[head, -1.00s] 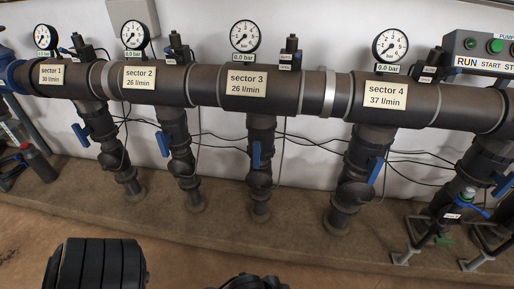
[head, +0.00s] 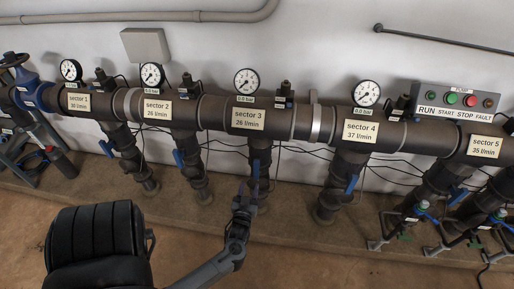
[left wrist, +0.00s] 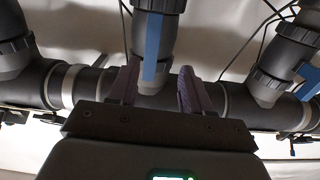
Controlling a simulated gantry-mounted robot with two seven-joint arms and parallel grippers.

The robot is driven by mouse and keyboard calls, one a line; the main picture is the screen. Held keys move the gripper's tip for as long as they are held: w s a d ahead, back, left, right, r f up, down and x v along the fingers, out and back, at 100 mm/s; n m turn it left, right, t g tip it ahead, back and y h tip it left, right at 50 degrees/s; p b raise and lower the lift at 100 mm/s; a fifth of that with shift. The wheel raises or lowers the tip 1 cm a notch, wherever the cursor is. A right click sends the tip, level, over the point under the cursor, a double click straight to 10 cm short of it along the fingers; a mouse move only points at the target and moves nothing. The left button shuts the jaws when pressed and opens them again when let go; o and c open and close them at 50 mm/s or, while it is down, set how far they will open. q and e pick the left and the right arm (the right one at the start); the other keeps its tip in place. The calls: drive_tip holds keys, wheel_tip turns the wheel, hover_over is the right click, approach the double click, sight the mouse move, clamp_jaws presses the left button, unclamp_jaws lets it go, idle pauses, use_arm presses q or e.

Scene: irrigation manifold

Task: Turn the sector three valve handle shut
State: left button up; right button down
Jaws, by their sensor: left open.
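The sector three valve handle (head: 256,169) is a blue lever on the dark drop pipe under the label "sector 3" (head: 248,119). It hangs down, roughly in line with the pipe. My left gripper (head: 246,187) is open and empty in front of that pipe, just below the handle in the head view. In the left wrist view a blue handle (left wrist: 153,45) appears between the two fingers of my left gripper (left wrist: 159,68), beyond the tips; I see no contact. My right gripper is not in view.
Similar blue handles hang on the sector 2 pipe (head: 178,158) and the sector 4 pipe (head: 352,184). Thin black cables run behind the pipes. A control box (head: 458,100) stands at the right. The brown floor in front is open.

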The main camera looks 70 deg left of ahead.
sight(256, 167)
use_arm(q)
drive_tip(key=shift+n, duration=0.3)
drive_tip(key=w+a+r, duration=0.1)
drive_tip(key=w+a, duration=0.1)
drive_tip(key=w+a+r+b, duration=0.1)
drive_tip(key=w+a, duration=0.1)
drive_tip(key=a, duration=0.1)
drive_tip(key=w+a+r, duration=0.1)
drive_tip(key=w+a, duration=0.1)
drive_tip(key=shift+w+a+r, duration=0.15)
drive_tip(key=shift+a+r, duration=0.15)
drive_tip(key=shift+r, duration=0.1)
drive_tip(key=shift+b+x, duration=0.35)
drive_tip(key=shift+x, duration=0.5)
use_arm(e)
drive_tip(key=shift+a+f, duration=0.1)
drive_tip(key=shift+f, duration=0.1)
use_arm(q)
drive_tip(key=shift+c, duration=0.5)
clamp_jaws()
